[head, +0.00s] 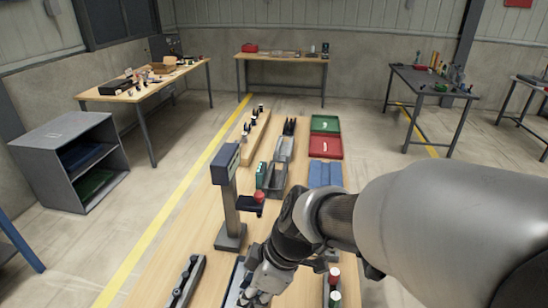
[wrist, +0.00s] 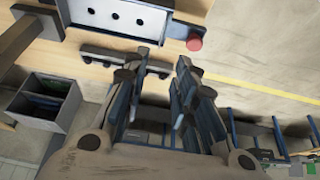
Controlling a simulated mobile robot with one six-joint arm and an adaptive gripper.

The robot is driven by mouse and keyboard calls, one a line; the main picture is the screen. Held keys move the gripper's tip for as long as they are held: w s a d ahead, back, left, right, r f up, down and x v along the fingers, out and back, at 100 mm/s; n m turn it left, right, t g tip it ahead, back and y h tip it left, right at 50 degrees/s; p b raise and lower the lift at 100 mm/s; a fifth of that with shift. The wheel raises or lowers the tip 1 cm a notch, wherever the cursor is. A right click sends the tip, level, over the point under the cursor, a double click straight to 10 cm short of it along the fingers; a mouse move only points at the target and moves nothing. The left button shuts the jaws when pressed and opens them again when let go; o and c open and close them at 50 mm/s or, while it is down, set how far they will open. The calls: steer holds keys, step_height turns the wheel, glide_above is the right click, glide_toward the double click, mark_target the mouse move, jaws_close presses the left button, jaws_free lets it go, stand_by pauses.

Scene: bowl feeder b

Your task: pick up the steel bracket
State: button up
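My gripper (wrist: 164,66) is open in the wrist view, with a gap between its two fingers and nothing seen held there. In the head view my gripper (head: 250,296) is low at the bottom centre, over the near part of the long wooden bench (head: 170,262). I cannot make out the steel bracket for certain in either view. A pale plate with several dark holes (wrist: 115,16), in a blue-grey frame, shows at the top of the wrist view. I cannot tell whether it is the bracket. My gripper and arm hide part of the near bench.
A post stand (head: 231,215) rises just beyond my gripper. A dark rail with knobs (head: 187,282) lies to its left. Red and green capped items (head: 334,277) stand to its right. Green (head: 325,123) and red (head: 325,146) trays sit at the far end.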

steer(key=b+x, duration=0.1)
steer(key=x, duration=0.4)
steer(key=b+x, duration=0.1)
steer(key=x, duration=0.4)
steer(key=shift+d+f+b, duration=0.15)
steer(key=shift+f+b, duration=0.05)
steer(key=shift+b, duration=0.1)
steer(key=b+x, duration=0.1)
steer(key=x, duration=0.4)
steer(key=shift+s+f+b, duration=0.15)
steer(key=shift+b, duration=0.2)
steer(key=shift+c, duration=0.3)
jaws_close()
